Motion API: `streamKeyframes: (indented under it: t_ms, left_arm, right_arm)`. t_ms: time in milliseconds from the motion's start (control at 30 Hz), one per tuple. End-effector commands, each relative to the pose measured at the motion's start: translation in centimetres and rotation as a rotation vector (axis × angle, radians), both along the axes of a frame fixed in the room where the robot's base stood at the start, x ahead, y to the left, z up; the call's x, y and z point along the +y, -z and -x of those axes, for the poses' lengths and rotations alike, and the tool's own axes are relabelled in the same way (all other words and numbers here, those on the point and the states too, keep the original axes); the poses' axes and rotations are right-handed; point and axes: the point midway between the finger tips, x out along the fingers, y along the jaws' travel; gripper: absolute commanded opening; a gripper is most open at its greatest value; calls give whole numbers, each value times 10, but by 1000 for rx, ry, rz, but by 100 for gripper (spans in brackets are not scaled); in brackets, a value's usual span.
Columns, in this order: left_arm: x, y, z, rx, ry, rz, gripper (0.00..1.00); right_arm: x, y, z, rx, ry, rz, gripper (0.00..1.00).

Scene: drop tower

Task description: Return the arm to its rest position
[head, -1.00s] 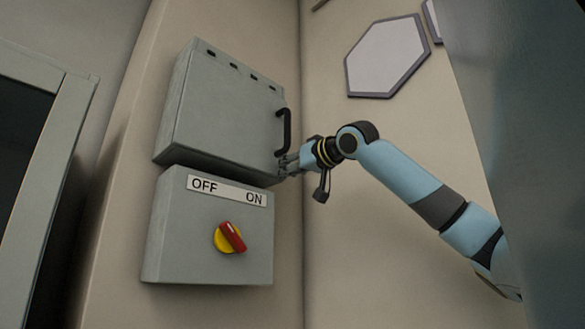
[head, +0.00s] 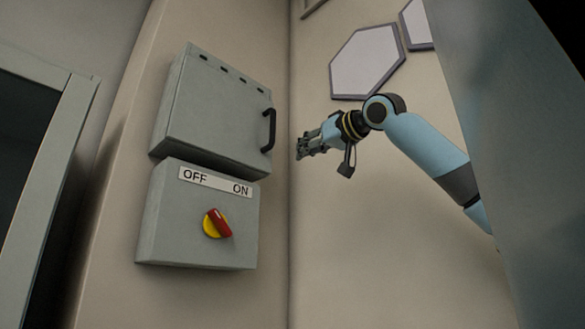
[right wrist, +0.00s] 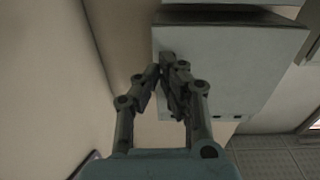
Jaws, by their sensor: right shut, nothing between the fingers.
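My right arm comes in from the right in the head view, bent at the elbow. Its right gripper (head: 303,147) is shut and empty, to the right of the upper grey box and apart from it. In the right wrist view the gripper's fingertips (right wrist: 172,78) are together, with a grey box (right wrist: 225,65) behind them. The upper grey box (head: 205,110) has a black handle (head: 268,130) on its right side, and its door looks shut. My left gripper is not in view.
Below is a grey switch box (head: 165,240) with an OFF/ON label (head: 215,182) and a red switch handle (head: 219,223) on a yellow disc, tilted toward OFF. Hexagonal panels (head: 365,62) hang on the right wall. A dark-paned frame (head: 55,130) stands at the left. Open space lies below my arm.

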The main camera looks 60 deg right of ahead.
Motion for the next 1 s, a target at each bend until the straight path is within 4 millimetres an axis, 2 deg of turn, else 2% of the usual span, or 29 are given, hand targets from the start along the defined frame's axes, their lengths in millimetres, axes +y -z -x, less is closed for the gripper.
streamKeyframes:
  t_ms: [100,300,467,567,667,767,800,967,1000]
  left_arm:
    - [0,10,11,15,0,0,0]
    - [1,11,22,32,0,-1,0]
    - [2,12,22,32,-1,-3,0]
    - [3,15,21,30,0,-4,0]
    - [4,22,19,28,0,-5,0]
    - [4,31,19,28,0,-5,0]
    - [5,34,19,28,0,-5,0]
    - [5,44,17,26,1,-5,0]
    - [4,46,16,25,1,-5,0]
  right_arm:
    - [3,1,13,-1,0,1,0]
    - [4,0,19,1,-1,0,0]
    - [4,2,17,6,-1,-1,0]
    - [6,23,2,44,-14,-9,0]
    - [15,69,-32,114,-60,-45,0]
    - [18,138,-75,208,-107,-128,0]
    - [16,166,-91,242,-115,-162,0]
    - [7,276,-140,350,-124,-290,0]
    - [5,304,-150,374,-120,-318,0]
